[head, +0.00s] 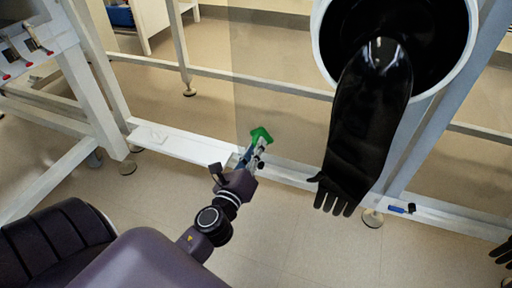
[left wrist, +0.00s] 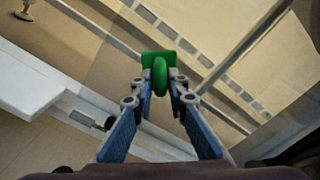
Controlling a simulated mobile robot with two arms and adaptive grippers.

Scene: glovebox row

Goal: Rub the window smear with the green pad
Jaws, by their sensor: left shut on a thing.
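My left gripper (head: 256,150) is shut on the green pad (head: 261,134), in the middle of the head view above the white ledge. In the left wrist view the gripper (left wrist: 160,84) pinches the pad's rounded green grip between its fingertips. The flat green plate (left wrist: 149,61) lies beyond the fingers. A clear, slightly darker window pane (head: 285,95) fills the space behind the pad, left of the glove port. I cannot tell whether the pad touches the pane. I cannot make out the smear in either view. My right gripper is not in view.
A black glove (head: 365,130) hangs from a round white port (head: 467,60) right of the pad. Frame posts stand on both sides.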

